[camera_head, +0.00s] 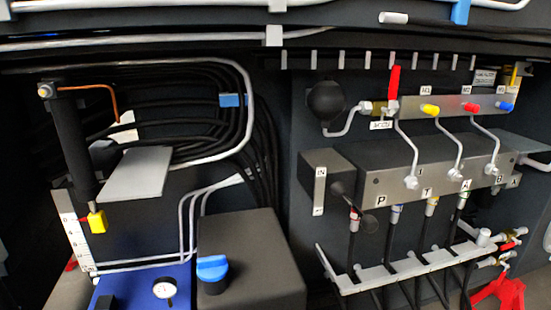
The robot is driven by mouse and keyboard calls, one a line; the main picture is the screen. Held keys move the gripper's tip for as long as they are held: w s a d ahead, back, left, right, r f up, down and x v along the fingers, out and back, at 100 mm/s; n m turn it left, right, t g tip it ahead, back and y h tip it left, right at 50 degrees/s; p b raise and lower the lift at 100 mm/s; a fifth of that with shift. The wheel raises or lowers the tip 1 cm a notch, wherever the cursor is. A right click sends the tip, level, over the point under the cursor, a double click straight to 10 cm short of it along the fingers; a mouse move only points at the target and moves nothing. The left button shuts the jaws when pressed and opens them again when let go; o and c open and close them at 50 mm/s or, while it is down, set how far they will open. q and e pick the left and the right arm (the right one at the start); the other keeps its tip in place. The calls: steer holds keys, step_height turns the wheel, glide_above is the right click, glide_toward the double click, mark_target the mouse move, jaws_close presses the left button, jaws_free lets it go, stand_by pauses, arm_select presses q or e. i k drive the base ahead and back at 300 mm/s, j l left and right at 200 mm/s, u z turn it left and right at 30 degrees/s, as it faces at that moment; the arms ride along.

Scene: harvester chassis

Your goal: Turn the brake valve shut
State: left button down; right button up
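A valve with a red lever (394,82) sits at the upper middle-right. Its lever stands upright, and its brass body (380,107) joins a pipe by a black ball-shaped part (326,101). A label (381,125) below it seems to read "ACCU". Smaller brass valves with red handles (508,245) show at the lower right; their lever positions are hard to make out. I cannot read a label that names any of them the brake valve. Neither of my grippers is in view.
A grey valve block (400,180) lettered P, T, A, B carries pipes. A rail (385,273) with hoses runs below it. Yellow, red and blue caps line a bar (450,104).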

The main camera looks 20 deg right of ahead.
mark_target(511, 245)
steer(key=z, duration=1)
